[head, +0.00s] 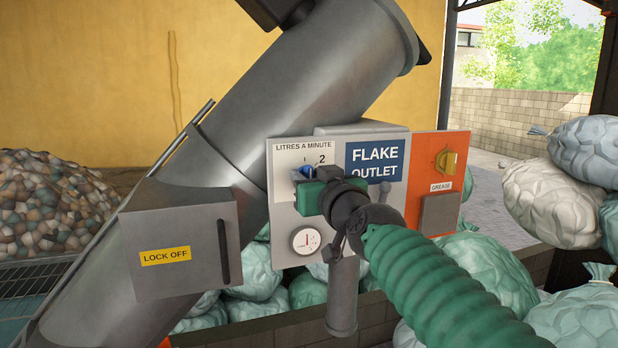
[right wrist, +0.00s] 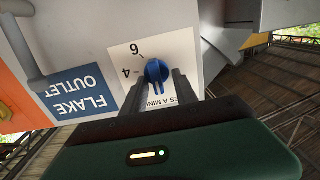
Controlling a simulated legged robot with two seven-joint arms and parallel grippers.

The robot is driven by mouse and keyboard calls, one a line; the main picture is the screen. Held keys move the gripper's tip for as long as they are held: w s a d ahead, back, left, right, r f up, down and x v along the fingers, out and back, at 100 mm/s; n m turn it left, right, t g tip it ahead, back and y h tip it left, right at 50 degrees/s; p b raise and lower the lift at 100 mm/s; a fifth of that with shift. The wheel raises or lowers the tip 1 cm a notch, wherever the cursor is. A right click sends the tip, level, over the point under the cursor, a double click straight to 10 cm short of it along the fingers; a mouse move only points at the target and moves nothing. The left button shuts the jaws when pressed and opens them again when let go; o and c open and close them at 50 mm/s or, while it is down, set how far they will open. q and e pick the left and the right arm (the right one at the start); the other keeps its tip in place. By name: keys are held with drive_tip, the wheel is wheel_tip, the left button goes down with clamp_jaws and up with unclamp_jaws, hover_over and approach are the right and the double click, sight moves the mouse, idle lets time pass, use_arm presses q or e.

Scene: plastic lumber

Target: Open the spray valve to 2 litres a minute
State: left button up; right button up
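The blue valve knob (head: 302,173) sits on a white dial plate (head: 284,158) marked "LITRES A MINUTE", with a 2 visible up and right of it. It also shows in the right wrist view (right wrist: 157,72), where the plate is upside down with a 4 and a 6. My right gripper (head: 312,178) is at the plate. In the right wrist view its two fingers (right wrist: 160,84) stand either side of the knob, with narrow gaps showing. Which number the knob points at is unclear; the gripper hides part of the dial. My left gripper is out of view.
A round gauge (head: 306,240) sits below the knob. Right of it are a "FLAKE OUTLET" sign (head: 376,160) and an orange panel with a yellow grease knob (head: 446,160). A "LOCK OFF" box (head: 175,262) with a handle stands left. A grey pipe (head: 343,290) hangs below; sacks lie around.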

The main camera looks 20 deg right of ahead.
drive_tip(key=shift+s+d+r, duration=0.2)
drive_tip(key=shift+s+r, duration=0.05)
drive_tip(key=shift+s, duration=0.15)
drive_tip(key=shift+c, duration=0.2)
drive_tip(key=shift+s+d, duration=0.1)
drive_tip(key=shift+c, duration=1.1)
drive_tip(key=c, duration=0.5)
